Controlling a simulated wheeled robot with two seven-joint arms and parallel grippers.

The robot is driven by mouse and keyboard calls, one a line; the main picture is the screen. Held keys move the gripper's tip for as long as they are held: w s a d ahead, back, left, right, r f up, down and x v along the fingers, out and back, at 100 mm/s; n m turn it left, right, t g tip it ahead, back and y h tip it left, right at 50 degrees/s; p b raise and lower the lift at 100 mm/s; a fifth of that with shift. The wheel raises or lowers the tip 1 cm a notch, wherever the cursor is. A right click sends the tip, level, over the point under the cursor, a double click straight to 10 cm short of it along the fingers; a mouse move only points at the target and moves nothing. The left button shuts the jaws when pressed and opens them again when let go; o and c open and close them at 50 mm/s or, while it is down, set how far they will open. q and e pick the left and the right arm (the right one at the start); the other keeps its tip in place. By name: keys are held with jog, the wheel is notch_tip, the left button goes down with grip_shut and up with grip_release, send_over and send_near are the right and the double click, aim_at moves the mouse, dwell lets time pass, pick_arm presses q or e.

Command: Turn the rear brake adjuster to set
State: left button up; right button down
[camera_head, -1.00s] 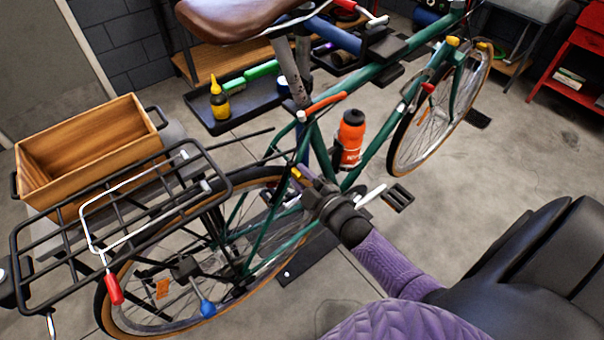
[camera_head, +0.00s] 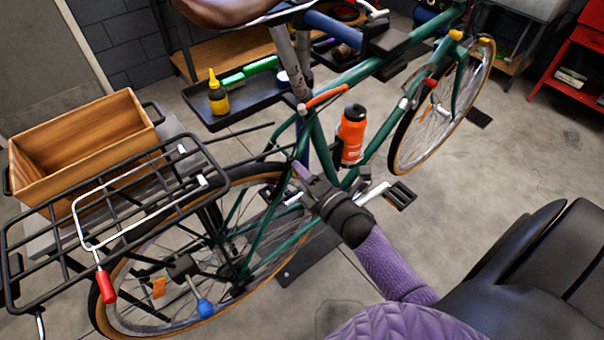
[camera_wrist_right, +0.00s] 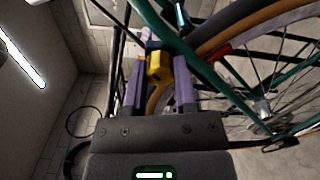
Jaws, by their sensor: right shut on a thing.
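The green bicycle (camera_head: 270,248) stands with its rear wheel toward me. My right gripper (camera_head: 299,168) reaches in from the lower right, with its fingertips at the frame near the top of the rear wheel. In the right wrist view, a small yellow piece, which I take to be the rear brake adjuster (camera_wrist_right: 159,66), sits between the two purple fingers (camera_wrist_right: 160,85). The gripper is shut on it, beside a green frame tube and the rear tyre (camera_wrist_right: 225,36). In the head view the adjuster is hidden by the gripper. My left gripper is not in view.
A black rear rack (camera_head: 112,215) with a red-handled wire bail (camera_head: 105,286) covers the lower left. A wooden crate (camera_head: 85,140) stands behind it. An orange bottle (camera_head: 351,135) sits on the frame close by. A black tray (camera_head: 243,110) holds a yellow bottle (camera_head: 216,95).

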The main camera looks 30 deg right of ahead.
jog(key=shift+f+n, duration=0.1)
jog(key=shift+n, duration=0.8)
jog(key=shift+c, duration=2)
grip_release()
jog(key=s, duration=1)
jog(key=shift+d, duration=0.4)
